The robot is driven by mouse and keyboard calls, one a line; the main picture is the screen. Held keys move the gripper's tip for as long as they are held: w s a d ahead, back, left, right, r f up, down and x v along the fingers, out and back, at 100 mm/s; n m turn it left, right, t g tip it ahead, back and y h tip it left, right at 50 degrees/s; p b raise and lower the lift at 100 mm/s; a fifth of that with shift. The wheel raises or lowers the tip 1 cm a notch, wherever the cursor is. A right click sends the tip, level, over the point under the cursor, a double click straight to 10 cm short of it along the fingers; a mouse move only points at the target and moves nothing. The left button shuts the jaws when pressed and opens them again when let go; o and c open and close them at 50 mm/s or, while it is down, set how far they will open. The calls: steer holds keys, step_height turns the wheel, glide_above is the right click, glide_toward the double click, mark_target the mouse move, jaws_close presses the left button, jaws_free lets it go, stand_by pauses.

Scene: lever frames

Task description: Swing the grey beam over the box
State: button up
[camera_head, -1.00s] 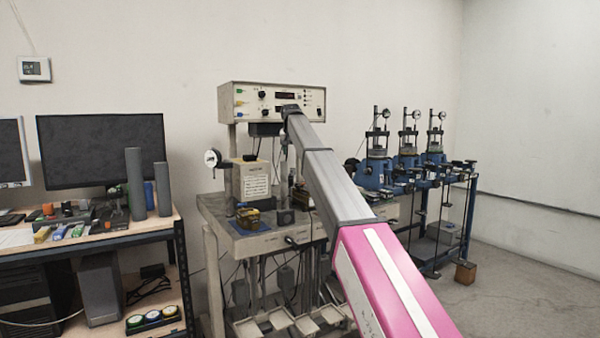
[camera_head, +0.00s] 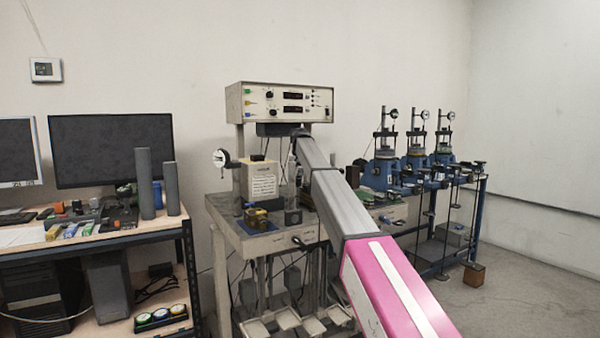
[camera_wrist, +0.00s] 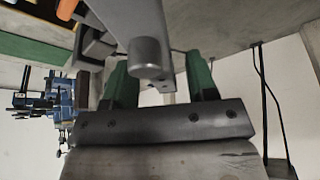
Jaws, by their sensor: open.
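In the wrist view a grey beam (camera_wrist: 129,20) comes down from the top, with a round knob (camera_wrist: 148,57) at its near end. My gripper (camera_wrist: 161,80) is open, its two green fingers on either side of the knob with gaps visible. I cannot tell whether the beam lies fully between the fingertips. In the head view my arm hides the gripper, and I cannot make out the beam there. A beige box (camera_head: 262,181) with a paper label stands on the bench to the left of my arm.
Blue lever machines (camera_head: 400,172) stand to the right, with a wooden box (camera_head: 473,273) on the floor. A monitor desk is at left.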

steer(key=shift+c, duration=0.3)
jaws_close()
steer(key=shift+d, duration=0.1)
steer(key=s+d+m+g+h, duration=0.2)
steer(key=s+d+m, duration=0.4)
steer(key=d+m, duration=0.5)
steer(key=shift+s+d+m+h, duration=0.3)
steer(key=shift+s+d+h, duration=0.05)
steer(key=shift+d+h, duration=0.45)
steer(key=shift+o, duration=0.3)
jaws_free()
